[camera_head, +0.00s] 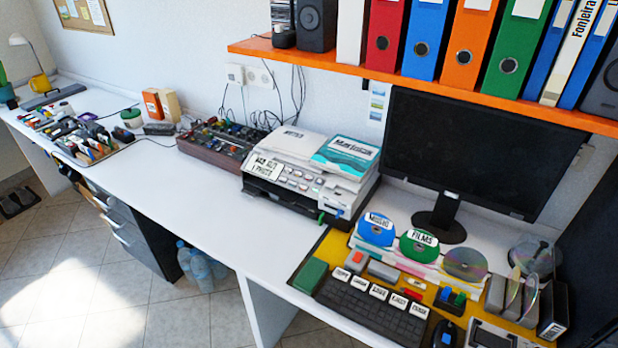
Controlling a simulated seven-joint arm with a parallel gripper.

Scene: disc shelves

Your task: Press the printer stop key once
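The printer (292,147) is a white and dark machine on the white desk, below the orange shelf. Its front panel (290,178) slopes toward the camera and carries a small display with dark text (264,166) at left and several small pale keys to the right of it. The key labels are too small to read, so I cannot tell which one is the stop key. A teal and white packet (346,153) lies on top of the printer at right. My gripper is not in view.
A yellow mat (310,255) in front holds a dark keyboard (370,308) and labelled discs (377,229). A black monitor (470,150) stands at right. The orange shelf (420,84) with binders overhangs the back. A mixer-like box (222,145) stands left of the printer. The desk between is clear.

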